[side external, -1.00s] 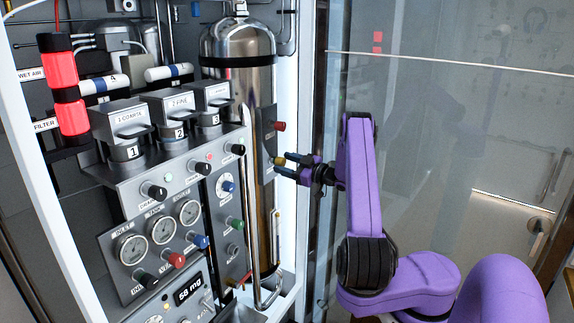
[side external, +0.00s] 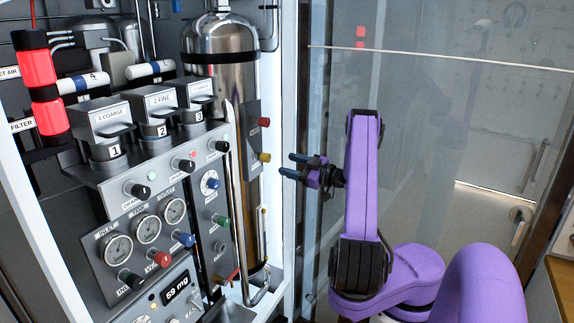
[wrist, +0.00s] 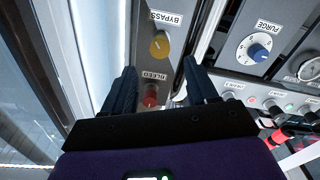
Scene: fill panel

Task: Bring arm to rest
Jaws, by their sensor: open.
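My gripper (side external: 291,167) is open and empty in the side external view, held in free air to the right of the metal tank (side external: 221,85). The purple arm behind it is bent upright. In the wrist view my gripper's two dark blue fingers (wrist: 164,92) are spread apart. The yellow bypass knob (wrist: 159,44) and the red bleed knob (wrist: 150,96) show between and beyond the fingers. In the side external view the yellow knob (side external: 265,157) lies left of the fingertips, with a gap between, and the red knob (side external: 264,122) is above it.
The fill panel's gauges (side external: 147,231), knobs and display (side external: 175,290) stand at the left. Numbered filter housings (side external: 107,130) sit above them. A white frame post (side external: 282,200) borders the panel. A glass door (side external: 440,120) is behind the arm. Space around my gripper is clear.

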